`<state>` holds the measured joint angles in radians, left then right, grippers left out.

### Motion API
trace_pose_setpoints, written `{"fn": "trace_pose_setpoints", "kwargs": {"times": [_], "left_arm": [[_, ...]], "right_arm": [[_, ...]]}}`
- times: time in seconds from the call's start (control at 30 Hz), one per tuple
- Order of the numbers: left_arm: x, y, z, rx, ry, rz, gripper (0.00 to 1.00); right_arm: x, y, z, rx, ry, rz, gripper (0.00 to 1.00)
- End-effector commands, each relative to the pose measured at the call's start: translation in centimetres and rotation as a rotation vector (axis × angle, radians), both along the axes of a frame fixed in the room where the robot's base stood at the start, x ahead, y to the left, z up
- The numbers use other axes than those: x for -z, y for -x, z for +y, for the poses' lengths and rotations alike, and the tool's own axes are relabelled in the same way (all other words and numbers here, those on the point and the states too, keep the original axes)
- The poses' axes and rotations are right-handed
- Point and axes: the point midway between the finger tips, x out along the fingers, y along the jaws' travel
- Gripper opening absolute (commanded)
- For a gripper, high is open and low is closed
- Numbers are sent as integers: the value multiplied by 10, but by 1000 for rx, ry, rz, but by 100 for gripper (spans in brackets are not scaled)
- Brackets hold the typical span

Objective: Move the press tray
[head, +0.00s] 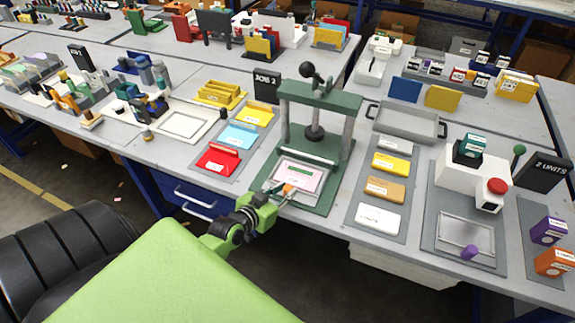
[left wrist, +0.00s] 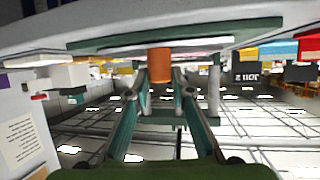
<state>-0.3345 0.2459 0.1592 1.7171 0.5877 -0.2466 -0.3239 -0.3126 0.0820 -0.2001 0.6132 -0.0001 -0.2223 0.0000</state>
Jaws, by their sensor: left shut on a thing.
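The press tray (head: 315,165) lies on the base of the green press (head: 335,95), with a pink card (head: 305,174) on it. Its orange handle (head: 288,188) sticks out at the front edge. My left gripper (head: 282,190) is at that front edge and shut on the handle. In the left wrist view, which looks upside down, the handle (left wrist: 160,64) sits between the fingertips. The press's dark round platen hangs above the back of the tray, clear of the card. My right gripper is not in view.
Left of the press is a strip with red (head: 217,159), blue and yellow blocks. To the right is a mat with several labelled boxes (head: 378,218). An empty grey tray (head: 405,123) with handles stands behind them. A white stamping machine (head: 460,170) stands farther right.

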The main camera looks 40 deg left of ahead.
Motion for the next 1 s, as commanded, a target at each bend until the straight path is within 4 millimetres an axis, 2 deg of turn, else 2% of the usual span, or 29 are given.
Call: {"fn": "trace_pose_setpoints", "kwargs": {"times": [0.03,0.1,0.2,0.23,0.3,0.6,0.67,0.87,1.0], "left_arm": [[5,2,-1,1,2,10,0],[6,2,-1,1,3,11,0],[6,3,-1,2,3,12,0],[6,3,-2,2,3,12,27],[6,2,-1,1,3,12,38],[4,2,-1,1,2,8,38],[3,3,-1,1,2,7,38],[-6,27,-2,2,1,9,38],[-17,55,-3,2,0,11,38]], "right_arm": [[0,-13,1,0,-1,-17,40],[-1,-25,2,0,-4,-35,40],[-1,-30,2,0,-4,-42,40],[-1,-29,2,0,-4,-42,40],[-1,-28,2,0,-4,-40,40],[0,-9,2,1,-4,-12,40],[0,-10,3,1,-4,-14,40],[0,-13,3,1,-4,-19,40],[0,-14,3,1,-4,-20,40]]}}
